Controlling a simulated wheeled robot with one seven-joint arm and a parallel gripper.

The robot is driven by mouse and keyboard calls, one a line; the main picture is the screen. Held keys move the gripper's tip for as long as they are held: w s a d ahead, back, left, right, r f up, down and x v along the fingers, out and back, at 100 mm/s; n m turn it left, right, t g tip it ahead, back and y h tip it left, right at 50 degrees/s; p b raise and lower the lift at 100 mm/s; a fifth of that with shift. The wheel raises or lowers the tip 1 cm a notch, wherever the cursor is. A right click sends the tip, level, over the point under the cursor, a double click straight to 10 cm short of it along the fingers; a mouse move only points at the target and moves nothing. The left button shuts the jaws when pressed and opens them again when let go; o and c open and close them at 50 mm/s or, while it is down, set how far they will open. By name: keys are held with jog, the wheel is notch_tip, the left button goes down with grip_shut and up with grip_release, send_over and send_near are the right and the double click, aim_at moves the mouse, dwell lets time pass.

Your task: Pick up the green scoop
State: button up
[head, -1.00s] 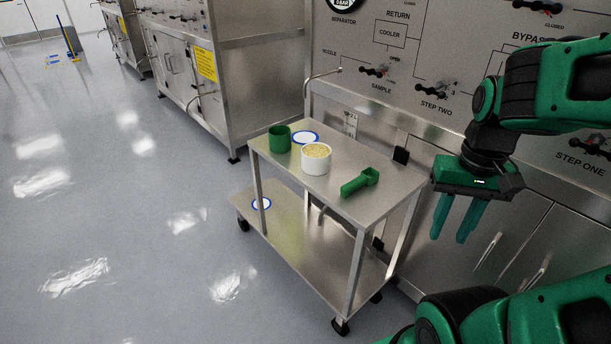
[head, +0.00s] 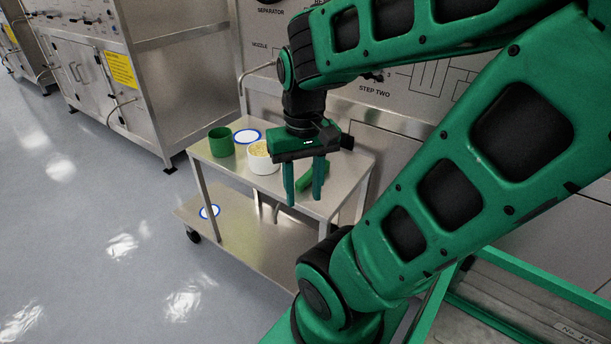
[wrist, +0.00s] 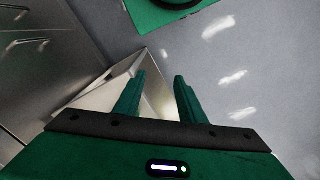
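The green scoop (head: 311,182) lies on the top of the steel cart (head: 220,174), toward its right end in the head view. My gripper hides part of it. My gripper (head: 304,196) points down over that end of the cart, in front of the scoop as seen from the head. Its two fingers are apart with nothing between them. I cannot tell its exact height above the cart. In the wrist view my gripper (wrist: 160,92) is also open, with a cart edge and floor behind it; the scoop does not show there.
The steel panel is behind; open floor is left.

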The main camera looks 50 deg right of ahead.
jog(key=shift+s+d+r+m, duration=0.25)
jog(key=shift+d+r+m, duration=0.15)
jog(key=shift+d+r, duration=0.1)
jog(key=m, duration=1)
send_over(306, 175)
notch_tip(306, 175, down, 4)
jog(key=f, duration=0.4)
jog(key=shift+s+d+f, duration=0.15)
jog(key=shift+d+f, duration=0.1)
jog(key=shift+f, duration=0.15)
jog(key=shift+a+f, duration=0.15)
jog(key=shift+f, duration=1.2)
jog(key=shift+a+f, duration=0.15)
jog(key=shift+f, duration=1.15)
jog(key=shift+f, duration=0.2)
grip_shut()
